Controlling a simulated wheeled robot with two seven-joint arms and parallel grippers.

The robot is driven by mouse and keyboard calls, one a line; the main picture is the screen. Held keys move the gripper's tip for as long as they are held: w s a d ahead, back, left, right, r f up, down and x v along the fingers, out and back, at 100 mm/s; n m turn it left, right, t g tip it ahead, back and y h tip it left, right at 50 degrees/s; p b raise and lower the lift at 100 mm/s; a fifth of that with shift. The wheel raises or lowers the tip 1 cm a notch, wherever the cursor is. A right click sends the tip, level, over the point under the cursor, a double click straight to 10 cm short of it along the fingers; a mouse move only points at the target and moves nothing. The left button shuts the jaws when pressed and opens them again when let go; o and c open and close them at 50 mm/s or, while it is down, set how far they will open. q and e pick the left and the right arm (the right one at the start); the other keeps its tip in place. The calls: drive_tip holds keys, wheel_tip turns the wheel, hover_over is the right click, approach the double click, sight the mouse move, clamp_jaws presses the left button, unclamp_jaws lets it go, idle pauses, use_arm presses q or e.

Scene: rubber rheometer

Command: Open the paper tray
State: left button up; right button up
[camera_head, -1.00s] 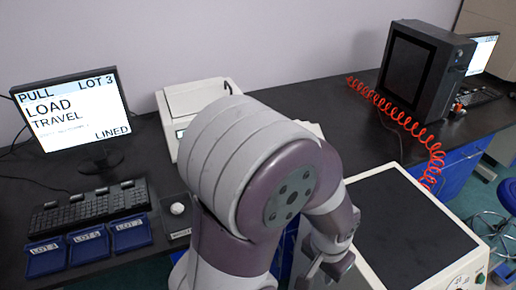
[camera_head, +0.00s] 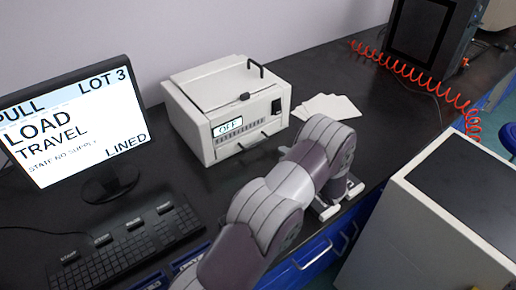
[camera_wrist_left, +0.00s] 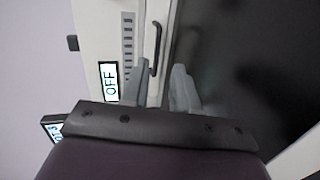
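A white printer-like machine (camera_head: 200,125) stands on the black bench with a display (camera_head: 227,127) reading OFF. A thin dark handle (camera_head: 251,143) sits low on its front; I take this as the paper tray's handle, and the tray looks shut. My left gripper (camera_head: 340,203) is open near the bench's front edge, apart from the machine and partly hidden by my arm. In the left wrist view the handle (camera_wrist_left: 155,48) appears ahead, between the two grey fingertips (camera_wrist_left: 167,80), with nothing held. My right gripper is not in view.
White sheets (camera_head: 326,107) lie on the bench right of the machine. A monitor (camera_head: 78,125) and keyboard (camera_head: 125,250) stand at left. A red coiled hose (camera_head: 420,82) lies at the back right. A white cabinet with a dark top (camera_head: 470,185) stands at right. Blue drawers (camera_head: 318,250) are below the bench.

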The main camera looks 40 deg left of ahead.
sight(258, 144)
use_arm(q)
drive_tip(key=shift+s+a+f+n+g+y, duration=0.2)
drive_tip(key=shift+s+a+n+g+y, duration=0.15)
drive_tip(key=shift+a, duration=0.2)
drive_tip(key=shift+s+a+f+n+g+y, duration=0.15)
drive_tip(key=shift+s+a+n+g, duration=0.1)
drive_tip(key=shift+a+n, duration=0.25)
drive_tip(key=p+x, duration=0.1)
drive_tip(key=x, duration=1)
drive_tip(key=shift+w+a, duration=0.1)
drive_tip(key=shift+w, duration=0.1)
drive_tip(key=shift+c, duration=0.3)
clamp_jaws()
